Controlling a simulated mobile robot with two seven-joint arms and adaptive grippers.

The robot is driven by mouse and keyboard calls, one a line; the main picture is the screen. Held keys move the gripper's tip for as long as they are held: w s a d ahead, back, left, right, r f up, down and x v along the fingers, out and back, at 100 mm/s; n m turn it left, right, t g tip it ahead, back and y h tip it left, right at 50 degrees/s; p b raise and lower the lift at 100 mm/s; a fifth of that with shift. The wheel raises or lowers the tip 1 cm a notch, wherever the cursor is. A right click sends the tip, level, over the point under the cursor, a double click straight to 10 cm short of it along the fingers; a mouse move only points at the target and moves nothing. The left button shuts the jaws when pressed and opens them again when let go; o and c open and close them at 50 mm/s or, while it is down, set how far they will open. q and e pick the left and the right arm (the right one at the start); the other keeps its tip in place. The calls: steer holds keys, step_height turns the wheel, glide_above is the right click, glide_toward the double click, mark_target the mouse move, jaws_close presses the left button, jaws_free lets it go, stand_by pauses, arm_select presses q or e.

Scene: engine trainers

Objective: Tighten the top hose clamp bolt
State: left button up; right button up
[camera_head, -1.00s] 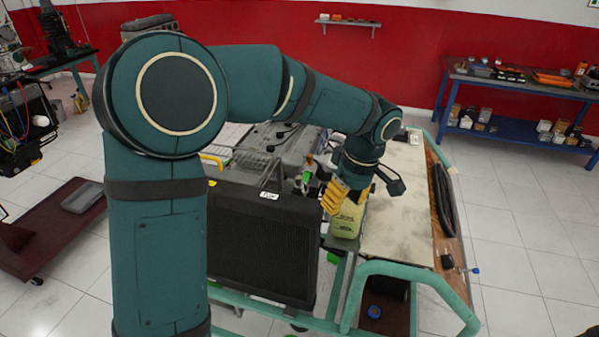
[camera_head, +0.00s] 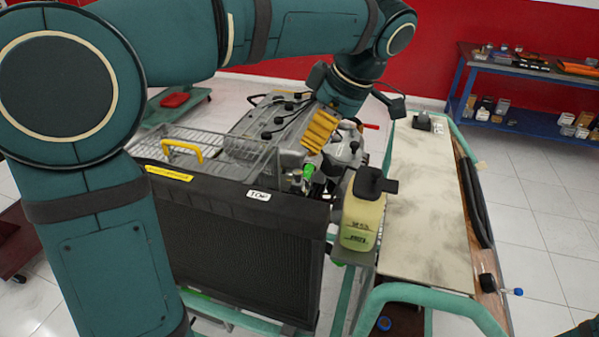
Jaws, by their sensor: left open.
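My left gripper (camera_head: 320,130), with yellow fingers, hangs above the engine (camera_head: 290,130) near its front right part. It is open, and I see nothing held in it. Below its fingers are a small bright green part (camera_head: 308,170) and dark hoses behind the radiator (camera_head: 240,245). The top hose clamp and its bolt are too small or hidden to make out. My right gripper is not in view.
A yellowish tank (camera_head: 361,222) with a black cap stands right of the radiator. A pale flat panel (camera_head: 425,200) lies on the right of the teal frame (camera_head: 420,293). A wire basket (camera_head: 215,150) is on the left. A blue bench (camera_head: 530,118) stands far right.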

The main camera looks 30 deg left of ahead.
mark_target(298, 171)
arm_select(q)
steer(key=b+x, duration=0.1)
steer(key=x, duration=0.9)
steer(key=shift+w+a+f+b, duration=0.1)
steer(key=shift+a+f+b, duration=0.05)
steer(key=shift+f+b, duration=0.25)
steer(key=shift+o, duration=0.2)
jaws_close()
